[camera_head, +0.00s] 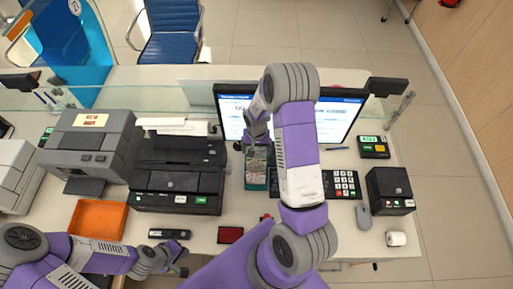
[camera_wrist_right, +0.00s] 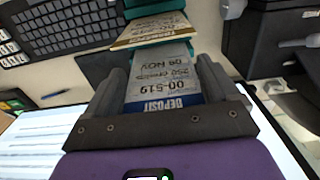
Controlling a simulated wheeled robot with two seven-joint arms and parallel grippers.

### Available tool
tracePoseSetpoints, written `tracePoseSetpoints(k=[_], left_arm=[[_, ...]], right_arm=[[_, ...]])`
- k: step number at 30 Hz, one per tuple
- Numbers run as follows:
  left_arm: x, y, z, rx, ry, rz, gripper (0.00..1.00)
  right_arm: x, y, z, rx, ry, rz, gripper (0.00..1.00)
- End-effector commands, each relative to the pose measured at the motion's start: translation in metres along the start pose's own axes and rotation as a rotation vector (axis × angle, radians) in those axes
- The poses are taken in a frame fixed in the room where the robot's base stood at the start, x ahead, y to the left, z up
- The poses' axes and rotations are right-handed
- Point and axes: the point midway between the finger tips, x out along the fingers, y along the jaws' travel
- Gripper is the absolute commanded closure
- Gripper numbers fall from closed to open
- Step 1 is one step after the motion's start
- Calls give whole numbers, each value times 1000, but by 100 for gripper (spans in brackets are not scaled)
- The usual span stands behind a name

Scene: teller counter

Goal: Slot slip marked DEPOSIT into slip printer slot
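The DEPOSIT slip (camera_wrist_right: 162,78), a pale slip with a blue printed band, stands between the two fingers of my right gripper (camera_wrist_right: 160,65) in the right wrist view, its print upside down. The fingers lie along its two sides; whether they press on it is unclear. In the head view my right gripper (camera_head: 257,143) is over a teal slip holder (camera_head: 256,184). Another tan-edged slip (camera_wrist_right: 150,30) is behind the DEPOSIT slip. A black printer (camera_head: 180,181) stands left of the holder; its slot is not clear. My left gripper (camera_head: 177,264) is low at the front, apparently empty.
A grey printer (camera_head: 92,140) stands at the left and an orange tray (camera_head: 97,219) in front of it. Monitors (camera_head: 338,117) are behind my right arm. A keypad (camera_head: 342,185), mouse (camera_head: 363,217) and black box (camera_head: 390,190) are at the right. A dark red pad (camera_head: 230,235) lies in front.

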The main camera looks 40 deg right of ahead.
Motion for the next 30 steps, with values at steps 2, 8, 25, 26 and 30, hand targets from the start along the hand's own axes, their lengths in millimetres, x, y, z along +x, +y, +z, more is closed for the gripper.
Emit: tracePoseSetpoints(k=[2,8,25,26,30], left_arm=[[0,0,0,0,0,0,100],[0,0,0,0,0,0,100],[-12,5,1,0,0,0,100],[-13,5,1,0,0,0,100],[-17,6,1,0,0,0,100]], right_arm=[[0,0,0,0,0,0,40],[0,0,0,0,0,0,25],[-20,0,0,0,1,0,32],[-22,0,0,0,1,0,32],[-28,0,0,1,0,0,32]])
